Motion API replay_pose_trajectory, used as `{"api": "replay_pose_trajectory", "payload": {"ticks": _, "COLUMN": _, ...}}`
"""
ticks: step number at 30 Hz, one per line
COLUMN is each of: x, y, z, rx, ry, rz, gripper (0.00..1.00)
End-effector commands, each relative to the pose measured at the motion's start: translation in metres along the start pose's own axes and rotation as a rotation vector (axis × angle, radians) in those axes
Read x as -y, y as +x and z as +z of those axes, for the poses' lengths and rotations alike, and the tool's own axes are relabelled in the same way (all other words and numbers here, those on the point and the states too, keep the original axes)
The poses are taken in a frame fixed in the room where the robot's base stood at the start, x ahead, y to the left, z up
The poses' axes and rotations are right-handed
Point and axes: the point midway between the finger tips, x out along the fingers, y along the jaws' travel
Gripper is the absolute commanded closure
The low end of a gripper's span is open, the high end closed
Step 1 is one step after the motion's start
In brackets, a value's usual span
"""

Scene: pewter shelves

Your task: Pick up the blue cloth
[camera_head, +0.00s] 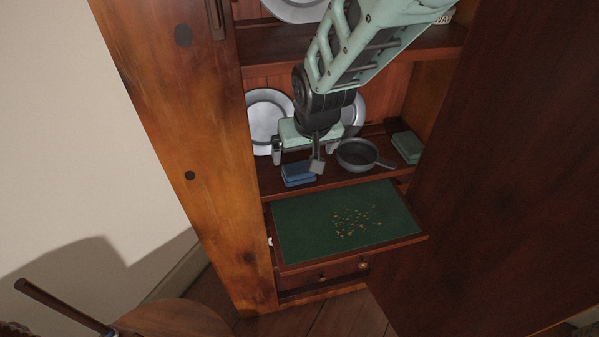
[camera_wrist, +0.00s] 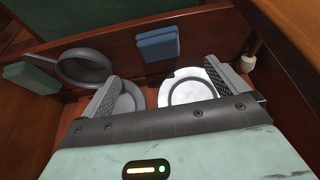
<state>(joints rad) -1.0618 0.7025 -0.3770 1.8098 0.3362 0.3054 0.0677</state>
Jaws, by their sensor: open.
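The blue cloth (camera_head: 298,174) is a small folded block lying on the lower shelf of the cabinet, near its front edge. My gripper (camera_head: 297,157) is open and empty, with its fingers apart just above and behind the cloth in the head view. In the wrist view the blue cloth (camera_wrist: 158,45) shows beyond the tips of my gripper (camera_wrist: 160,82), roughly centred between the two fingers and apart from them. The exact height of the fingers above the cloth is hard to tell.
A dark pan (camera_head: 357,154) and a green folded cloth (camera_head: 408,146) sit to the right on the same shelf. Plates (camera_head: 268,117) lean at the back. A green-topped pull-out board (camera_head: 318,228) with small crumbs juts out below. An open door (camera_head: 490,180) stands at right.

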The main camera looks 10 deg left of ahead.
Motion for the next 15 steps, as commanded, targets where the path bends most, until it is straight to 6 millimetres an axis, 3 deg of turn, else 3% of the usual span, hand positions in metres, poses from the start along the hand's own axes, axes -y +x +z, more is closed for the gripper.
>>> {"api": "replay_pose_trajectory", "payload": {"ticks": 7, "x": -0.001, "y": 0.043, "z": 0.001, "rx": 0.004, "ry": 0.000, "rz": 0.001, "gripper": 0.02}}
{"api": "replay_pose_trajectory", "payload": {"ticks": 15, "x": -0.001, "y": 0.064, "z": 0.000, "rx": 0.003, "ry": 0.000, "rz": 0.000, "gripper": 0.02}}
